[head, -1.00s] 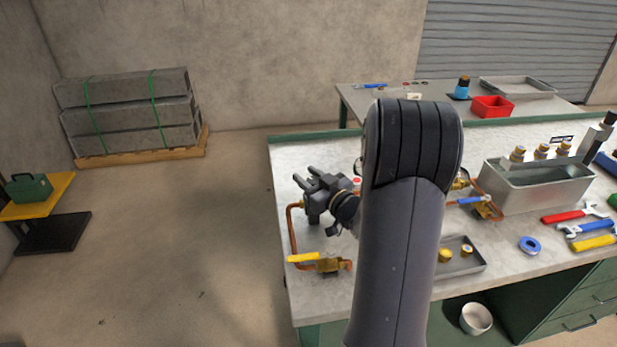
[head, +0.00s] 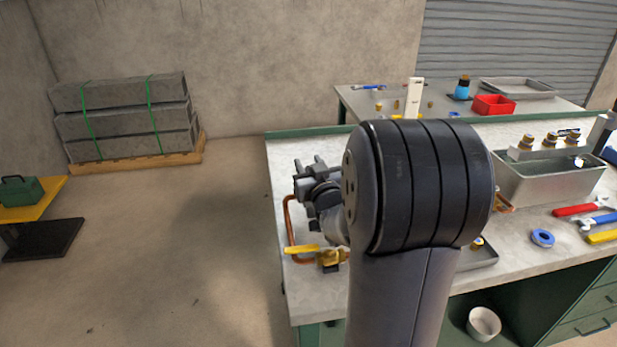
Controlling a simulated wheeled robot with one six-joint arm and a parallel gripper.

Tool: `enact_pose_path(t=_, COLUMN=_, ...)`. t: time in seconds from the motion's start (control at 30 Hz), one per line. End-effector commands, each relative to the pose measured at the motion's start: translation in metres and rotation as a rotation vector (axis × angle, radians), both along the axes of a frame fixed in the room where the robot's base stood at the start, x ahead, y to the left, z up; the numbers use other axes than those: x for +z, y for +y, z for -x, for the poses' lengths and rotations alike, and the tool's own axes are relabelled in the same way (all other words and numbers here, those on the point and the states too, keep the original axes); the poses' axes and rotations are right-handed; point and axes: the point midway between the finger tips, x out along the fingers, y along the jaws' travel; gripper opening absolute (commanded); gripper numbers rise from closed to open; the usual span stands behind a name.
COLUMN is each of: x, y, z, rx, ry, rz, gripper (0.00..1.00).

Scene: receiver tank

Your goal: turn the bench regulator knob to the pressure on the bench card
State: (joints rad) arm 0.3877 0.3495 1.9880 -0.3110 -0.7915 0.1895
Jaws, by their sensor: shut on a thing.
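My gripper (head: 306,169) shows at the left of the front bench (head: 303,303), just left of my large dark arm joint. Its dark fingers point up and away above the copper pipework. What it holds is too small and too covered to make out. The bench regulator, its knob and its gauge cannot be made out; my arm hides the middle of the bench. No bench card with readable figures shows.
A copper pipe (head: 290,222) and a yellow-handled valve (head: 302,249) lie close below my gripper. A metal tank (head: 545,185) with brass fittings, a blue tape roll (head: 542,238) and wrenches (head: 575,210) are at right. A white upright piece (head: 415,98) stands behind my arm.

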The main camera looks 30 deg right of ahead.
Motion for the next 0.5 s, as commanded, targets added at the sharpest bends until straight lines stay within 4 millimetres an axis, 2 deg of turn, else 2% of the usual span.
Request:
enact_pose_path(t=0.03, x=-0.0044, y=0.0010, z=-0.0001, rx=-0.017, ry=-0.002, rz=0.001, gripper=0.12)
enact_pose_path(t=0.5, x=-0.0010, y=-0.0021, z=0.0006, rx=-0.126, ry=0.001, rz=0.002, gripper=0.12)
